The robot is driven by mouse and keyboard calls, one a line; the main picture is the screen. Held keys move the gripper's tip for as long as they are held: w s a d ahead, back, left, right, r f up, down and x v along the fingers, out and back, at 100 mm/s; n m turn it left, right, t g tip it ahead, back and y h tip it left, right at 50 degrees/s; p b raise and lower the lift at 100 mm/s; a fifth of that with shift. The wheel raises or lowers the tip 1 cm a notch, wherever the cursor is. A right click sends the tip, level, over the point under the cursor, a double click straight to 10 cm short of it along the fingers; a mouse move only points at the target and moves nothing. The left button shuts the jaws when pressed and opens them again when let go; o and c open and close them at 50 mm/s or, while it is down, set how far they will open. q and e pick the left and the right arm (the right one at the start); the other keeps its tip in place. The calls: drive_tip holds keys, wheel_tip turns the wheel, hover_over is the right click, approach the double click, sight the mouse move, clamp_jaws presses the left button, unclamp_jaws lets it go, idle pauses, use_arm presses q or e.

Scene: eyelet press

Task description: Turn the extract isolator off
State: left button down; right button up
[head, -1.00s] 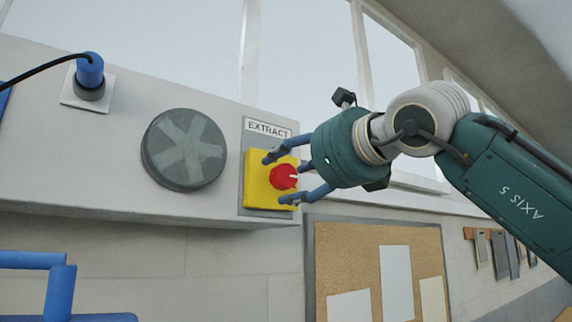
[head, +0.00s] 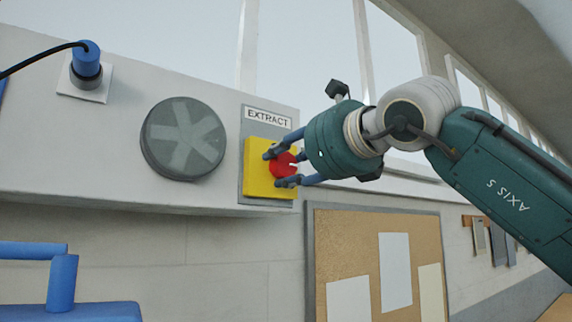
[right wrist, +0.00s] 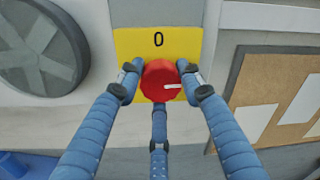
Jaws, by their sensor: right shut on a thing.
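The extract isolator is a yellow box (head: 256,168) with a red round knob (head: 283,164), mounted under the EXTRACT label (head: 268,118). My right gripper (head: 279,168) is shut on the knob, its blue fingers around the knob's edge. In the right wrist view the knob (right wrist: 158,80) sits between the fingers (right wrist: 160,92), one on each side and one below. Its white pointer mark points to the right. A "0" (right wrist: 158,40) is printed above the knob on the yellow face. My left gripper is not in view.
A round grey fan vent (head: 183,139) is left of the isolator, with a blue plug and black cable (head: 86,62) farther left. A cork board (head: 345,250) with papers hangs below right. A blue handled object (head: 65,285) is at the lower left.

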drive_tip(key=n, duration=0.4)
drive_tip(key=n+p, duration=0.1)
drive_tip(key=n, duration=0.3)
drive_tip(key=shift+n+y, duration=0.4)
drive_tip(key=n+p, duration=0.1)
drive_tip(key=n, duration=0.4)
drive_tip(key=shift+n+p, duration=0.35)
drive_tip(key=shift+n, duration=0.05)
drive_tip(key=n+p, duration=0.1)
drive_tip(key=n, duration=0.2)
drive_tip(key=shift+f+y, duration=0.1)
drive_tip(key=shift+y, duration=0.2)
drive_tip(key=shift+f+n, duration=0.15)
drive_tip(key=shift+n, duration=0.35)
drive_tip(key=o, duration=1.2)
